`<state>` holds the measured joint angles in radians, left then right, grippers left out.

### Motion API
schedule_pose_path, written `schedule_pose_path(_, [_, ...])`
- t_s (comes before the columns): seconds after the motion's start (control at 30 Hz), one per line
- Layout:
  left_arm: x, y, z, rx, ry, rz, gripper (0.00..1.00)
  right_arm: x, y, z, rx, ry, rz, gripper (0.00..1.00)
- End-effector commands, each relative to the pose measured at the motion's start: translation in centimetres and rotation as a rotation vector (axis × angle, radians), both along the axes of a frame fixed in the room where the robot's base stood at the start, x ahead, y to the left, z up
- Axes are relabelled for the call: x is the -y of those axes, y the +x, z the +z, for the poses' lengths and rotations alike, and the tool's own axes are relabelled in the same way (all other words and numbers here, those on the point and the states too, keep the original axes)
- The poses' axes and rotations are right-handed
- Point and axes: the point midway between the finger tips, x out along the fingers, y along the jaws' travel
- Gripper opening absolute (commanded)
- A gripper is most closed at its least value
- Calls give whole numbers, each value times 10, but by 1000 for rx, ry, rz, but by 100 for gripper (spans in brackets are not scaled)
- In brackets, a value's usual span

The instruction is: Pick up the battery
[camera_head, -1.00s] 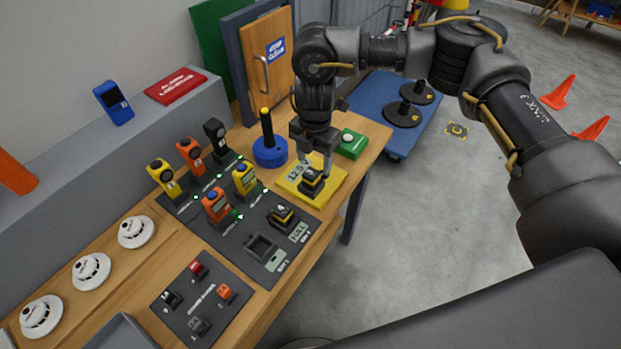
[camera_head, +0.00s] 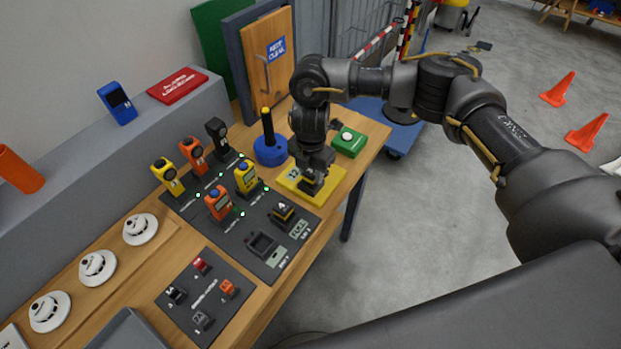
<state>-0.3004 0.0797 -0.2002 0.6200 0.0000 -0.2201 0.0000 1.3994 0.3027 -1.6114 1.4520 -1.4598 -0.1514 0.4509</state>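My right gripper (camera_head: 312,178) points straight down over the yellow pad (camera_head: 334,189) near the table's far right corner. The black and yellow battery that stood on the pad is now mostly hidden by the gripper's fingers. I cannot tell whether the fingers are closed on it or only around it. My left gripper is not in view.
A green box with a white button (camera_head: 348,141) stands right behind the yellow pad. A blue round base with a black post (camera_head: 269,150) is to its left. Yellow, orange and black handheld meters stand in the dock's left part. Open floor lies to the right.

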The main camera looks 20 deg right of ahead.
Motion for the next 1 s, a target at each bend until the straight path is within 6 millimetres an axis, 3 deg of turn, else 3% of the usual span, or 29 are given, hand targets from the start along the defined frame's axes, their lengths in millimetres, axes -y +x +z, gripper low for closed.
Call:
schedule_pose_path(0.03, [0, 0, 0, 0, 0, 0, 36, 0, 0, 0, 0, 0, 0, 29])
schedule_pose_path(0.27, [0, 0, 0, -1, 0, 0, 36, 0, 0, 1, 1, 1, 0, 1])
schedule_pose_path(0.67, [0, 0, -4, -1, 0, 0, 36, 0, 1, 8, 4, 0, 2, 0])
schedule_pose_path(0.87, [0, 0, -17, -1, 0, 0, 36, 0, 2, 31, 7, -1, 2, 0])
schedule_pose_path(1.0, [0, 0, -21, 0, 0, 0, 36, -3, -22, 58, 7, -1, 10, 0])
